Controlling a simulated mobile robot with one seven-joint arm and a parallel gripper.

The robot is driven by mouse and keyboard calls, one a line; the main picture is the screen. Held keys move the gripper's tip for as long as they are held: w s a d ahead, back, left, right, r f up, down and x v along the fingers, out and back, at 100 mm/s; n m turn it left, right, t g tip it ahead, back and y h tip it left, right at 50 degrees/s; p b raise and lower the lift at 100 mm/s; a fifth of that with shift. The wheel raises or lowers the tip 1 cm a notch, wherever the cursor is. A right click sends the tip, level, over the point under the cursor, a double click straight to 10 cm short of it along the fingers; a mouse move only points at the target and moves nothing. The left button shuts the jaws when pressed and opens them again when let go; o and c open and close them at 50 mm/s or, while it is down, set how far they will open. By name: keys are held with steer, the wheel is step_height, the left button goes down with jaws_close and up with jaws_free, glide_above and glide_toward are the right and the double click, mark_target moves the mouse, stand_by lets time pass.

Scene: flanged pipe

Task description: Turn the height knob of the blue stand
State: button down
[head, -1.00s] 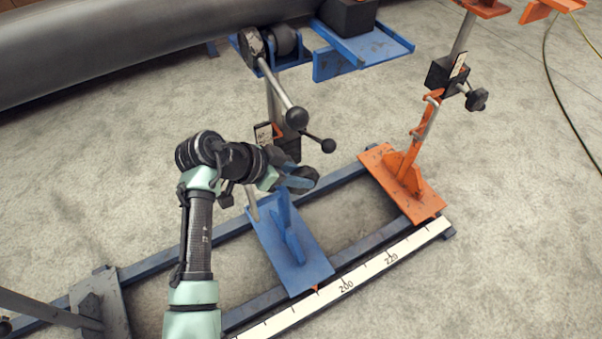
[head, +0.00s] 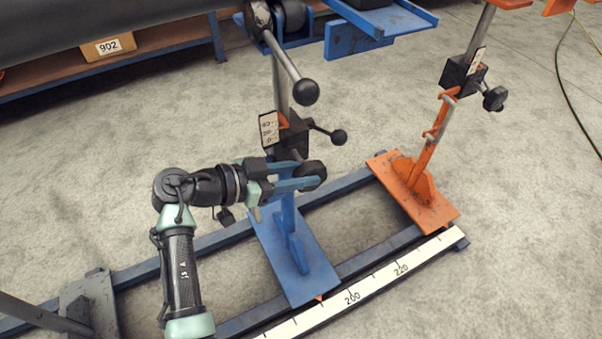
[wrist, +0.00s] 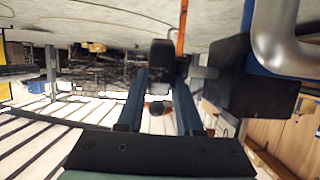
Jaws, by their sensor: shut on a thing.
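The blue stand has a blue base plate (head: 297,262) on the rail, an upright post (head: 281,85), and a dark clamp block (head: 294,137) with a white label. Its black height knob (head: 313,170) sticks out at the front, below the block. My gripper (head: 308,177) reaches in from the left with its blue fingers shut on the knob. In the wrist view the knob (wrist: 161,66) sits between the fingertips, and the dark block (wrist: 255,78) is close on the right. The knob's far side is hidden.
An orange stand (head: 415,190) is to the right. A white scale (head: 375,285) runs along the front rail.

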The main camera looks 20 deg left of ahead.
steer(key=c, duration=0.6)
jaws_free()
steer(key=shift+o, duration=0.2)
steer(key=p+v, duration=0.3)
steer(key=v, duration=1)
